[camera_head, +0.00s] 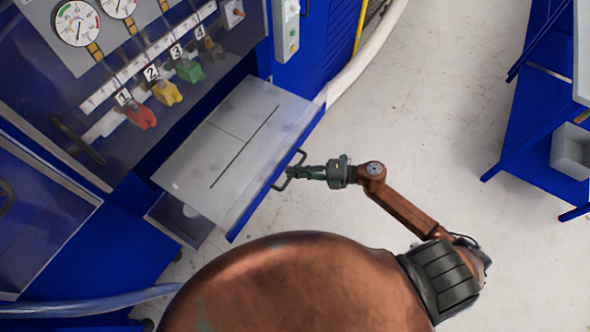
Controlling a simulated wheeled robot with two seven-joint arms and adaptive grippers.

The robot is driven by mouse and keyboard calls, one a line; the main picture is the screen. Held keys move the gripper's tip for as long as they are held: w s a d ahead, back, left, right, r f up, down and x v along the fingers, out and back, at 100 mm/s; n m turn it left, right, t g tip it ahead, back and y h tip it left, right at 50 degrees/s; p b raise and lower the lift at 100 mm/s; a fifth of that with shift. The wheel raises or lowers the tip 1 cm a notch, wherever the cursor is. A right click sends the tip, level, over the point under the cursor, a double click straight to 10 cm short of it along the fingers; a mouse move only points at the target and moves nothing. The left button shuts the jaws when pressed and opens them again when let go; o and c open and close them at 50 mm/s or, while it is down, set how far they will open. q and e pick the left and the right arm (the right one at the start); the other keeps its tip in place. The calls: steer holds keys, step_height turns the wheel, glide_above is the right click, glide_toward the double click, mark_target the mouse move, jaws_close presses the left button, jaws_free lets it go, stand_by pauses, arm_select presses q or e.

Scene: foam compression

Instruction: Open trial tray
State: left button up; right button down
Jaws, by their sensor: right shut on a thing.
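The trial tray (228,151) is a flat grey drawer with a blue front edge, and it stands pulled out from the blue machine. Its dark handle (291,171) sits on the front edge. My right gripper (290,173) is shut on this handle, with my brown arm reaching in from the lower right. The grey top has a long dark slot and a thinner line across it. My left gripper is not in view.
The machine panel above the tray carries gauges (77,23) and numbered red (141,116), yellow (167,92) and green (190,70) valves. A blue shelf unit (543,130) stands at the right. Grey floor between them is clear. A pale hose (366,52) runs behind the tray.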

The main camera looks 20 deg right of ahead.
steer(key=c, duration=2)
jaws_free()
steer(key=v, duration=1.2)
